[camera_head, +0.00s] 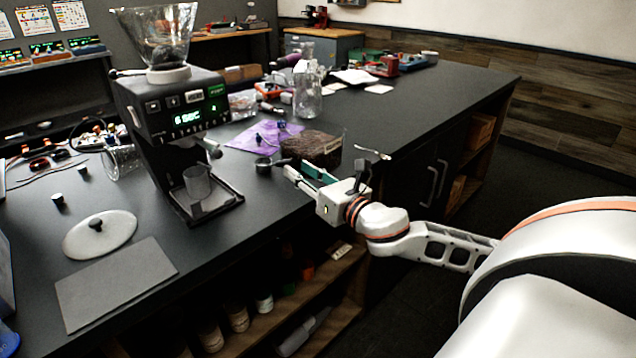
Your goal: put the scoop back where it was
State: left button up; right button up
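A small dark metal scoop (264,166) is on or just above the black counter, right of the coffee grinder. Its round cup faces left and its short handle points right, close to my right fingertips. My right gripper (301,172) reaches in from the right, over the counter's front edge. Its two fingers look apart, with green pads showing, and I see nothing clearly held between them. I cannot tell whether a fingertip touches the scoop's handle. A dark brown block-like bag (312,147) lies just behind the fingers. My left gripper is not in view.
The grinder (170,120) with a clear hopper stands left of the scoop, with a cup on its tray. A purple cloth (262,136) and a glass jar (307,100) lie behind. A grey mat (115,285) lies front left.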

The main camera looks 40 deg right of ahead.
jog(key=s, duration=0.6)
jog(key=s+a+f+m+g, duration=0.25)
jog(key=f+m, duration=0.25)
jog(key=f, duration=0.3)
jog(key=s+a+f+m+g, duration=0.1)
jog(key=s+f+m, duration=0.3)
jog(key=f, duration=0.5)
jog(key=s+a+f+m+g, duration=0.1)
jog(key=s+a+f+m, duration=0.1)
jog(key=f+m, duration=0.5)
jog(key=s+a+f+m+g+y, duration=0.1)
jog(key=s+a+f+m, duration=0.4)
jog(key=a+f+m, duration=0.2)
jog(key=s+a+f+m+g+y, duration=0.1)
jog(key=s+a+f+m+g, duration=0.1)
jog(key=s+a+f+m, duration=0.3)
jog(key=a+f+m, duration=0.2)
jog(key=a, duration=0.1)
jog(key=shift+s+a+f, duration=0.15)
jog(key=shift+s+f, duration=0.15)
jog(key=shift+s, duration=0.1)
